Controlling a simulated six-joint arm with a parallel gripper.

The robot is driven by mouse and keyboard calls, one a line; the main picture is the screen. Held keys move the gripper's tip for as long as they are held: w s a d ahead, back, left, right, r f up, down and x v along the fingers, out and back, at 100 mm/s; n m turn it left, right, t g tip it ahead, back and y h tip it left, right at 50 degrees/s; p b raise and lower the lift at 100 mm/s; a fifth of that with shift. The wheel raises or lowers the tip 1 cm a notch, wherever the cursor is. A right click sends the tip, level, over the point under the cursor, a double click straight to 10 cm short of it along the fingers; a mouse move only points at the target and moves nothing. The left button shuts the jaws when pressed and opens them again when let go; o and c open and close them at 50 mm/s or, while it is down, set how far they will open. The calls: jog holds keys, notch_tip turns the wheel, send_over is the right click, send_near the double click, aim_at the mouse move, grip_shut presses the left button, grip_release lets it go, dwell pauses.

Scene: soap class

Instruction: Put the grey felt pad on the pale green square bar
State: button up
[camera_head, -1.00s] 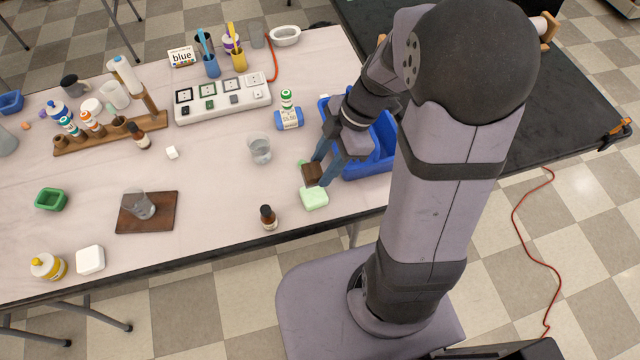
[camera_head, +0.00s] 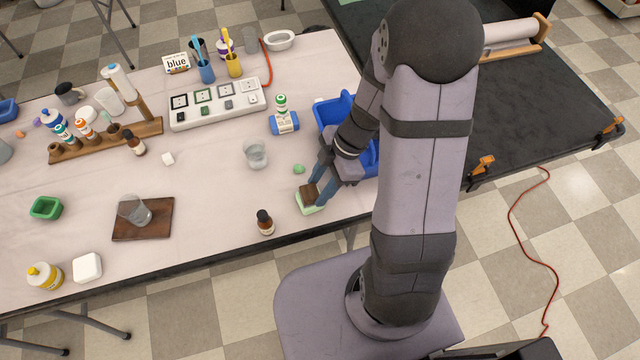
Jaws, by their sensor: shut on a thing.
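The pale green square bar (camera_head: 307,208) lies near the table's front edge, partly covered by what I hold. My gripper (camera_head: 318,190) is shut on a dark brown block (camera_head: 308,191), held right over the bar. The block looks to be at or just above the bar's top; I cannot tell whether they touch. I cannot make out a separate grey felt pad, and the held block looks brown, not grey.
A blue bin (camera_head: 333,112) stands behind my arm. A small green piece (camera_head: 299,169), a clear glass (camera_head: 255,153) and a brown dropper bottle (camera_head: 264,222) are nearby. A brown board (camera_head: 163,222) with a tipped glass lies left. The table between is mostly clear.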

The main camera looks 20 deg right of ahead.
jog(key=shift+f, duration=0.15)
jog(key=o, duration=1.1)
jog(key=shift+c, duration=0.2)
jog(key=shift+r, duration=0.3)
jog(key=shift+w+d+r, duration=0.1)
jog(key=shift+d+r, duration=0.1)
jog(key=shift+r, duration=0.05)
jog(key=v, duration=1.1)
jog(key=s+a+f+m+h, duration=0.1)
jog(key=s+m, duration=0.3)
jog(key=m, duration=0.5)
jog(key=s+a+f+m+h, duration=0.2)
jog(key=s+m+h, duration=0.1)
jog(key=m, duration=0.6)
jog(key=shift+s+f+b, duration=0.3)
jog(key=shift+s+b, duration=0.15)
jog(key=shift+s, duration=0.15)
